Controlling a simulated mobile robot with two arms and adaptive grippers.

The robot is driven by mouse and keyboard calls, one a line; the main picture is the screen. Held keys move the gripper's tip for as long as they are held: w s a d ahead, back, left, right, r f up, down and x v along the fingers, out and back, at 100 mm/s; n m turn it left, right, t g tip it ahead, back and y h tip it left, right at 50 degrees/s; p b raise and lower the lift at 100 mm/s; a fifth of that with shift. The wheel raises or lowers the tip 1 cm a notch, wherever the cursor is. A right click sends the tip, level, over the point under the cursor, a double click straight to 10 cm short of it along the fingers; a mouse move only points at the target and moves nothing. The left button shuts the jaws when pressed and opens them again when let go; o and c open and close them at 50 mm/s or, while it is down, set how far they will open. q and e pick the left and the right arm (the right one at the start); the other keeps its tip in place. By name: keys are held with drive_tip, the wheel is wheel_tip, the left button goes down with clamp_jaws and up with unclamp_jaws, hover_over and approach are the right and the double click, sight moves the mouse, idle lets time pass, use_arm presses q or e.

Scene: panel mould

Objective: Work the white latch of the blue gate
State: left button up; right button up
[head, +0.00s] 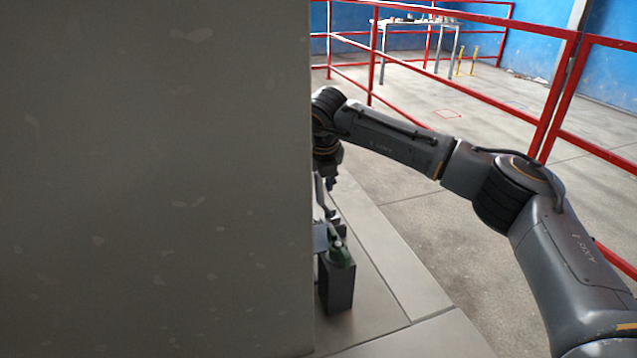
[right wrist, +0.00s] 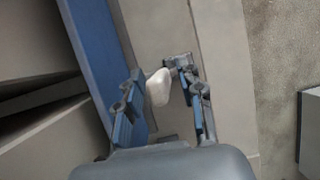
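The white latch (right wrist: 158,87) shows in the right wrist view as a small rounded white piece beside the blue gate (right wrist: 91,45), whose blue edge runs down from the upper left. My right gripper (right wrist: 163,76) is open, with one finger on each side of the latch. A gap shows between the latch and the right-hand finger; contact on the left-hand side cannot be told. In the head view my right gripper (head: 331,182) is partly hidden at the edge of a large grey panel, and I cannot make out the latch there. My left gripper is not in view.
The grey panel (head: 155,180) fills the left half of the head view. A dark box (head: 337,287) with a green part stands at its edge. Red railings (head: 545,120) and a table (head: 420,24) stand farther back. Open floor lies between.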

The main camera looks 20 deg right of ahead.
drive_tip(key=shift+c, duration=1.2)
clamp_jaws()
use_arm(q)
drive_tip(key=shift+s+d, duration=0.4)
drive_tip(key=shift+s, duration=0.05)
